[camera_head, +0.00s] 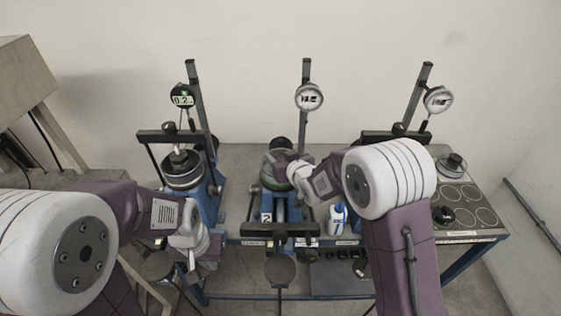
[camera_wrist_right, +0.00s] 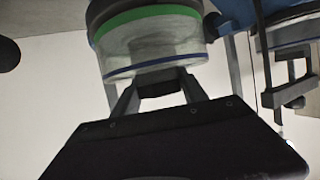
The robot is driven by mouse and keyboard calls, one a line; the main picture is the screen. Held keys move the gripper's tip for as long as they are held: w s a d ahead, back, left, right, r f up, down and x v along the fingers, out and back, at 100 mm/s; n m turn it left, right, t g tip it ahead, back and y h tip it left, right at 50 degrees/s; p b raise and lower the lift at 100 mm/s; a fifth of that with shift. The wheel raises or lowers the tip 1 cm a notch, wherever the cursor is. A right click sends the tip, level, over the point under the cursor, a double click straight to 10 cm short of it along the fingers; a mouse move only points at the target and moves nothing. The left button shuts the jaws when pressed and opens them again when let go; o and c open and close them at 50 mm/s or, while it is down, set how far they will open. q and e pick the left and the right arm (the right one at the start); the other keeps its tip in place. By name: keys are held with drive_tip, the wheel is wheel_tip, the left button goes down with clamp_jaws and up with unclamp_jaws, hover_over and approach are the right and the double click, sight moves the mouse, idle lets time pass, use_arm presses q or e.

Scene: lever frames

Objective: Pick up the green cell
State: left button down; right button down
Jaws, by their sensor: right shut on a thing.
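The green cell is a clear cylinder with a green band and a dark top. It fills the top of the right wrist view (camera_wrist_right: 150,42) and shows partly in the head view (camera_head: 268,177) at the middle lever frame, largely hidden behind my right gripper. My right gripper (camera_wrist_right: 158,88) is shut on the cell, its two fingers at the cell's lower part; in the head view it reaches in from the right (camera_head: 289,168). My left gripper (camera_head: 194,268) hangs low in front of the left frame, away from the green cell; its fingers are too small to read.
The middle frame's dial (camera_head: 309,97) and right frame's dial (camera_head: 438,99) stand above. A blue-and-white bottle (camera_head: 337,219) stands beside my right arm. A tray with round places (camera_head: 465,232) is at right.

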sight(281, 154)
wheel_tip(281, 154, up, 10)
drive_tip(key=shift+r+b, duration=0.1)
drive_tip(key=shift+b, duration=0.2)
